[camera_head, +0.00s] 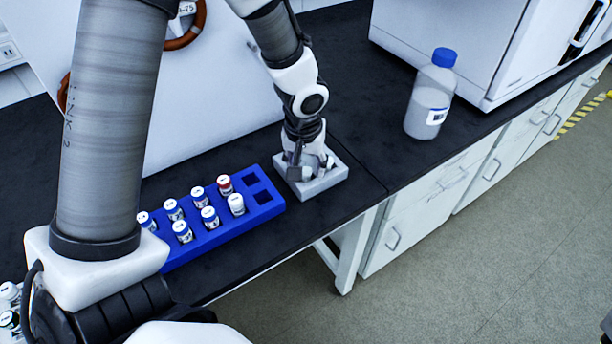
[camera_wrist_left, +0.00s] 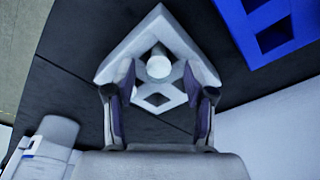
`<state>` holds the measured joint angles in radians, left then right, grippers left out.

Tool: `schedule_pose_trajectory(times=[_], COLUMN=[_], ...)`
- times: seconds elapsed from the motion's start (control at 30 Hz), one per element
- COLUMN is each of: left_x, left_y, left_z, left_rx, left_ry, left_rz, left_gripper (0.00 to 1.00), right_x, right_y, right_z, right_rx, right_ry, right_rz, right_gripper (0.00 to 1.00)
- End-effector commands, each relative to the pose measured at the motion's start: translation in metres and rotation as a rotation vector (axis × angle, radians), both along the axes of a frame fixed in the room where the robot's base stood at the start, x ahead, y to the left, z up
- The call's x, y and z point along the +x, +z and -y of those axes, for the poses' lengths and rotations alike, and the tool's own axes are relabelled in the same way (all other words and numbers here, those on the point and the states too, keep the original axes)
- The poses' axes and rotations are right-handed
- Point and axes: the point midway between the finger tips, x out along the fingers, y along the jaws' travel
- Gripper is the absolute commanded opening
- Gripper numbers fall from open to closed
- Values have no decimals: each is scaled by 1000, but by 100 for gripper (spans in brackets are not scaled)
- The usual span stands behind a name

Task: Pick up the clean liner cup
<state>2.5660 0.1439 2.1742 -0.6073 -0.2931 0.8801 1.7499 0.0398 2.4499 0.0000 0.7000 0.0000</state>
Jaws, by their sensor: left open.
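The clean liner cup looks to be the small pale round piece (camera_wrist_left: 158,67) in the grey square holder (camera_wrist_left: 124,56). It sits toward the far corner of the holder, with open square pockets beside it. In the head view the holder (camera_head: 322,184) stands on the black bench, and my gripper hides most of its inside. My left gripper (camera_head: 305,170) points down over the holder. In the left wrist view its two fingers (camera_wrist_left: 160,98) are apart, with the cup beyond and between them and nothing gripped. My right gripper is not in view.
A blue rack (camera_head: 221,236) with several capped vials stands just left of the holder. A blue-capped bottle (camera_head: 429,100) and a white instrument (camera_head: 455,40) stand to the right. The bench's front edge is close to the holder. Bare bench lies between holder and bottle.

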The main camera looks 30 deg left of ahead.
Motion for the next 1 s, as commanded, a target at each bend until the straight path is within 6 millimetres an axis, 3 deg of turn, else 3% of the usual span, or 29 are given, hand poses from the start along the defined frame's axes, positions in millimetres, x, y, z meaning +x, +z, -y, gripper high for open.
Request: schedule_pose_trajectory(times=[0.23, 0.27, 0.37, 0.4, 0.77, 0.87, 1.0], left_x=[1, 1, 1, 1, 1, 2, 2], left_y=[-5, -5, -5, -5, -2, 12, 46], left_z=[0, 0, 0, 0, 0, 0, 0], left_rx=[0, 0, 0, 0, 0, 0, 0], left_ry=[0, 0, 0, 0, 1, 1, 2], left_rz=[1, 1, 1, 1, 1, 3, 5], left_gripper=[54, 47, 11, 6, 5, 5, 5], right_x=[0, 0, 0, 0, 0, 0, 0], right_y=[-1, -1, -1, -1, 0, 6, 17], right_z=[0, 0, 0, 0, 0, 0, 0], right_rx=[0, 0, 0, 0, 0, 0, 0], right_ry=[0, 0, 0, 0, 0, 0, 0], right_rz=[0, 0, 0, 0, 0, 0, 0], right_gripper=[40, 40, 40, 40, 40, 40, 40])
